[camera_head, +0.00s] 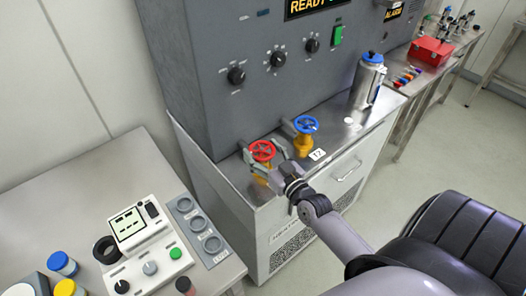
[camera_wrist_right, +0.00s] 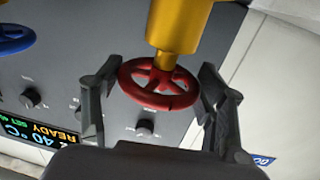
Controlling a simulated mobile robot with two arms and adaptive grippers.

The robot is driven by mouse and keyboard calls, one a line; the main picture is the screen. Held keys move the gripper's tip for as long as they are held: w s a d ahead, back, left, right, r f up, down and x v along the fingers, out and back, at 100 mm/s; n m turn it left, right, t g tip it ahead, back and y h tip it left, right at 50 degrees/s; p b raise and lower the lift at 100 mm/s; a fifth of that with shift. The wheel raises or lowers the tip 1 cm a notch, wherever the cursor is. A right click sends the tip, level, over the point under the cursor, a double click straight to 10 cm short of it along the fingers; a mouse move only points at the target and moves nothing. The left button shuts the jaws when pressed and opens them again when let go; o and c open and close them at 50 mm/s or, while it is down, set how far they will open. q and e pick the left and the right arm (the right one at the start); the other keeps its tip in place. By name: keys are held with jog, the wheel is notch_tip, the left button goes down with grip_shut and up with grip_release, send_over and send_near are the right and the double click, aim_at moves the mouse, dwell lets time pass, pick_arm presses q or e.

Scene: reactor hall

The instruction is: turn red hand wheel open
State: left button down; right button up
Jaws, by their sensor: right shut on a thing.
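The red hand wheel (camera_head: 261,150) sits on a yellow valve body (camera_head: 262,168) on the steel ledge in front of the grey cabinet. My right gripper (camera_head: 265,158) is shut on the red wheel, with one finger at each side of its rim. In the right wrist view the red wheel (camera_wrist_right: 160,84) lies between the two fingers of the right gripper (camera_wrist_right: 158,76), and the yellow valve stem (camera_wrist_right: 177,25) runs up from its hub. My left gripper is not in view.
A blue hand wheel (camera_head: 306,124) on another yellow valve stands close to the right of the red one. A silver bottle (camera_head: 368,80) with a blue cap is farther right on the ledge. The grey cabinet (camera_head: 220,110) with knobs rises behind. A white device (camera_head: 140,235) stands on the left table.

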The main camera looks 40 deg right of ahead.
jog(key=shift+c, duration=1.4)
jog(key=shift+d+f+n+y+b, duration=0.1)
jog(key=shift+n+y+b, duration=0.4)
jog(key=shift+y+b, duration=0.35)
jog(key=shift+n+y+b, duration=0.25)
jog(key=shift+n+b, duration=0.05)
jog(key=shift+b, duration=0.2)
jog(key=o, duration=1.1)
jog(key=shift+o, duration=0.2)
jog(key=s+d, duration=0.1)
jog(key=s, duration=1.1)
jog(key=shift+d, duration=0.15)
